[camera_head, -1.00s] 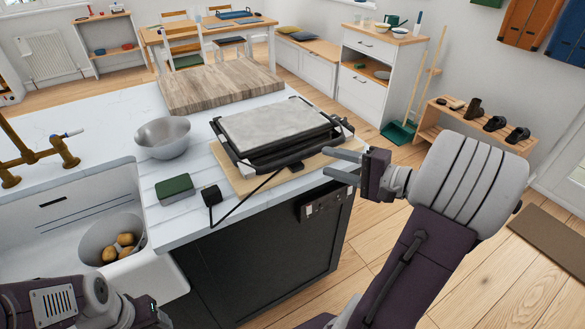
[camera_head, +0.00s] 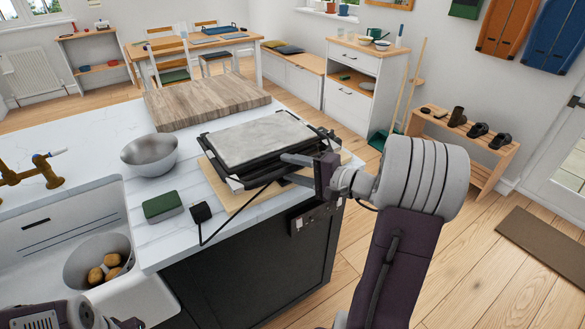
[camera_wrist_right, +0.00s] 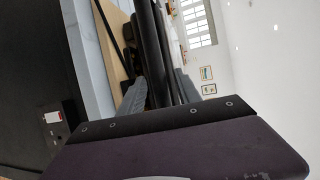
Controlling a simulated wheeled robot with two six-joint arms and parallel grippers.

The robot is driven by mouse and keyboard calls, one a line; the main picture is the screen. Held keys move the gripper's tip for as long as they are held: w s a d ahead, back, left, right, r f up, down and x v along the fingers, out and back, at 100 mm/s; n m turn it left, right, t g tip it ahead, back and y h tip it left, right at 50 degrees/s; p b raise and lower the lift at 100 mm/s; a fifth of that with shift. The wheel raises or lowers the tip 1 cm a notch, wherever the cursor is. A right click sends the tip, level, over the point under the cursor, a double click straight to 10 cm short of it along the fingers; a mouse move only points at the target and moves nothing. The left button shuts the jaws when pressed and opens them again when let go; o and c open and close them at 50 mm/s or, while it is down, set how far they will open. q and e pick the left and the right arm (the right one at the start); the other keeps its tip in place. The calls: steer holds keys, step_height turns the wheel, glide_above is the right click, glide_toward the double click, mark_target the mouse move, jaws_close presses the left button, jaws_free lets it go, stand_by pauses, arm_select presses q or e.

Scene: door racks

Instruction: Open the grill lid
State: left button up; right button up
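The grill (camera_head: 262,138) stands on a wooden board (camera_head: 222,180) on the counter. Its pale grey, flat lid lies down over a dark body. My right gripper (camera_head: 295,169) is at the grill's near right edge with its two fingers apart. In the right wrist view, the dark bars of the grill (camera_wrist_right: 152,45) lie between the two grey fingertips (camera_wrist_right: 158,92). I cannot tell whether the fingers touch them. My left arm shows at the bottom left, with its gripper mostly cut off by the frame edge.
A metal bowl (camera_head: 150,155), a green sponge (camera_head: 162,206) and a small black block with a cable (camera_head: 201,213) are on the counter left of the grill. A thick wooden board (camera_head: 205,100) lies behind it. The sink (camera_head: 65,205) is at the left.

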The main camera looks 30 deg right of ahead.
jaws_close()
stand_by(1.2)
